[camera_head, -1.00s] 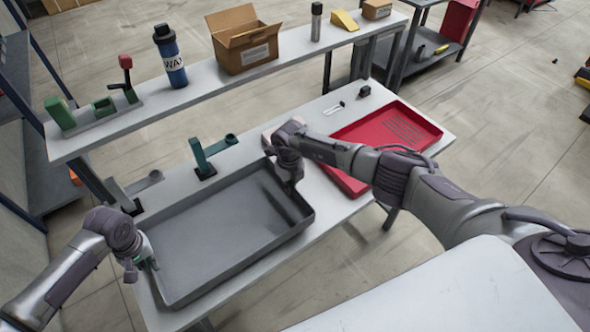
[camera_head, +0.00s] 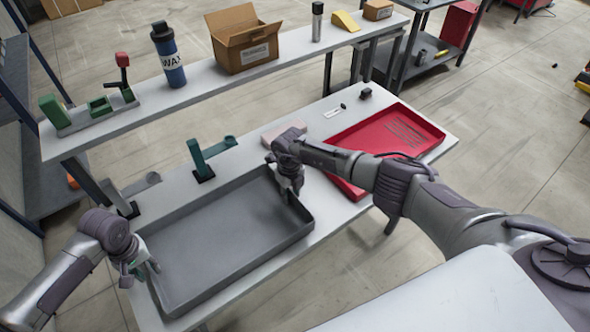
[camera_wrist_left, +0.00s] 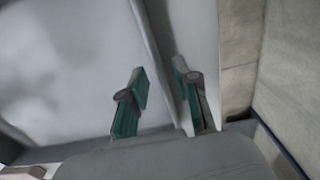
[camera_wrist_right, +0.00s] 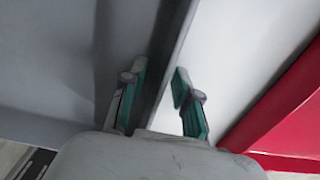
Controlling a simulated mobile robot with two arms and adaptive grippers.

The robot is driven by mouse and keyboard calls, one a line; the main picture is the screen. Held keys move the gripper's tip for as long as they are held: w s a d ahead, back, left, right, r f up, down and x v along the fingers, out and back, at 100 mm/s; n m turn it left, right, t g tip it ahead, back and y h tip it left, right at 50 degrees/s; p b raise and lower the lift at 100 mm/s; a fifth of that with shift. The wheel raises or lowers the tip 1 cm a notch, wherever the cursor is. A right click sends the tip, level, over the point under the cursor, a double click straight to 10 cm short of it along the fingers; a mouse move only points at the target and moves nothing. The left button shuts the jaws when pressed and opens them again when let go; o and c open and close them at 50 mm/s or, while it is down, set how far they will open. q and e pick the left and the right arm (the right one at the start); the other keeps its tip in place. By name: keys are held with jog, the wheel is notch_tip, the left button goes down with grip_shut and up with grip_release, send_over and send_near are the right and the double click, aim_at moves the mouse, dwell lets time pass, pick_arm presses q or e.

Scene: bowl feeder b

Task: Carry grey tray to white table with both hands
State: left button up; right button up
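The grey tray (camera_head: 225,240) is large, shallow and empty, and lies on a pale white-grey table (camera_head: 245,160). My left gripper (camera_head: 146,270) is at the tray's left end. In the left wrist view its fingers (camera_wrist_left: 163,98) are apart, with the tray wall (camera_wrist_left: 160,50) between them. My right gripper (camera_head: 293,187) is at the tray's right end. In the right wrist view its fingers (camera_wrist_right: 160,98) are also apart on either side of the wall (camera_wrist_right: 172,45), with a gap on the outer side. The undersides of the tray are hidden.
A red tray (camera_head: 390,140) lies on the table right of the grey one. A raised shelf (camera_head: 205,92) behind holds a blue bottle (camera_head: 170,60) and a cardboard box (camera_head: 243,45). A white surface (camera_head: 460,300) fills the lower right.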

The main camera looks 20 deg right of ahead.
jog(key=shift+r, duration=0.3)
notch_tip(320, 180, up, 11)
jog(key=shift+r, duration=0.2)
pick_arm(q)
notch_tip(320, 180, up, 10)
jog(key=shift+r, duration=0.15)
dwell(0.3)
